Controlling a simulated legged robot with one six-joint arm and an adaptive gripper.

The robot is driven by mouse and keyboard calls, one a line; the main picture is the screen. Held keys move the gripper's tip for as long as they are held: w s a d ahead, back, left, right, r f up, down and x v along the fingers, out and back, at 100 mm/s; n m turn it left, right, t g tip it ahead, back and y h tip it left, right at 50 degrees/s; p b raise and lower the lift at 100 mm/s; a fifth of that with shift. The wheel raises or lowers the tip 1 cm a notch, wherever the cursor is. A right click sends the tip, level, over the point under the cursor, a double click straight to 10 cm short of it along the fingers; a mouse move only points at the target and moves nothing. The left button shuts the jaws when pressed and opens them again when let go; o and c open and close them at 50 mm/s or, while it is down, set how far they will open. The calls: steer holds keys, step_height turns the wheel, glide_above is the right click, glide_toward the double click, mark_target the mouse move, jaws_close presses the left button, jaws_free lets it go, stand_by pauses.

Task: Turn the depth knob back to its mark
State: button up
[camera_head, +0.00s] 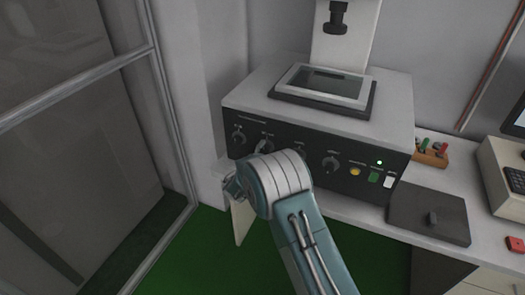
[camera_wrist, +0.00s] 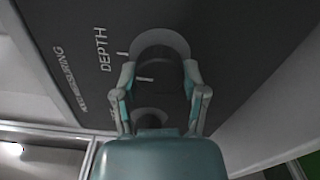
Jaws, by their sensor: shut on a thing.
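The depth knob (camera_wrist: 170,62) is a dark knob with a pale grey ring, beside the printed word DEPTH (camera_wrist: 103,50) on the dark panel in the wrist view. My gripper (camera_wrist: 160,78) is shut on this knob, one finger on each side. A short white tick (camera_wrist: 123,53) is printed on the panel beside the ring. Another white line (camera_wrist: 145,79) shows at the knob's lower left, out of line with that tick. In the head view my arm covers most of the gripper; a fingertip (camera_head: 261,146) shows at the second dial from the left.
Another dial (camera_wrist: 150,115) sits close to my gripper. The instrument (camera_head: 315,125) also has a right-hand knob (camera_head: 331,164), a green light and buttons. A dark plate (camera_head: 430,215) and small rack (camera_head: 430,153) are on the bench to the right. A glass-panelled frame (camera_head: 172,110) stands left.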

steer(key=shift+d+f, duration=0.1)
steer(key=shift+f, duration=0.05)
steer(key=o, duration=1.1)
steer(key=shift+o, duration=0.2)
steer(key=shift+s, duration=0.1)
steer(key=v, duration=1.1)
steer(key=shift+s+a, duration=0.2)
steer(key=shift+s, duration=0.15)
